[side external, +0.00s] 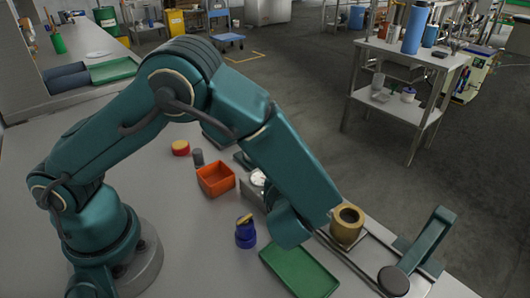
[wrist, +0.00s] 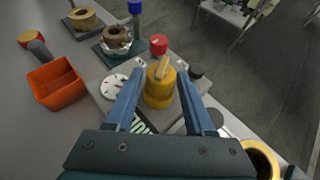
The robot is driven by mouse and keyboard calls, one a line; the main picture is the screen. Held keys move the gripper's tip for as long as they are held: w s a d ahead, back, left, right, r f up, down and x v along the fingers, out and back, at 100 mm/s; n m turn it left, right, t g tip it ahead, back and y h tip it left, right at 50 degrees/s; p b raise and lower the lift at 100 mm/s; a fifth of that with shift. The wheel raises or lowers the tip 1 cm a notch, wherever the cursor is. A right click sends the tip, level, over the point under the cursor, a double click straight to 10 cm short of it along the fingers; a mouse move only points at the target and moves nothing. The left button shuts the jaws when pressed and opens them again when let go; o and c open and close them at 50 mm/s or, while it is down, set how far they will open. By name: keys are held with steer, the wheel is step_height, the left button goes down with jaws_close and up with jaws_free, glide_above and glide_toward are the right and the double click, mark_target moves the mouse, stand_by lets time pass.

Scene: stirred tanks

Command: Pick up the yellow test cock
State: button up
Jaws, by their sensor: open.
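The yellow test cock (wrist: 158,96) stands upright in the wrist view, with a pale yellow lever on top. It is on or in front of a grey panel; its foot is partly hidden. My gripper (wrist: 161,76) is open, with one blue finger on each side of the cock. I cannot tell whether either finger touches it. In the side view my arm hides the yellow cock and the fingertips. A blue cock with a yellow lever (side external: 245,233) stands apart on the bench there.
Close around the yellow cock are a white dial (wrist: 113,86), a red knob (wrist: 158,44) and a dark knob (wrist: 196,70). An orange bin (side external: 216,179), a green tray (side external: 299,271) and a brass ring (side external: 347,227) sit on the bench.

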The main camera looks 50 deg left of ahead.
steer(key=shift+x, duration=1.9)
steer(key=shift+r, duration=0.1)
jaws_close()
steer(key=shift+r, duration=0.1)
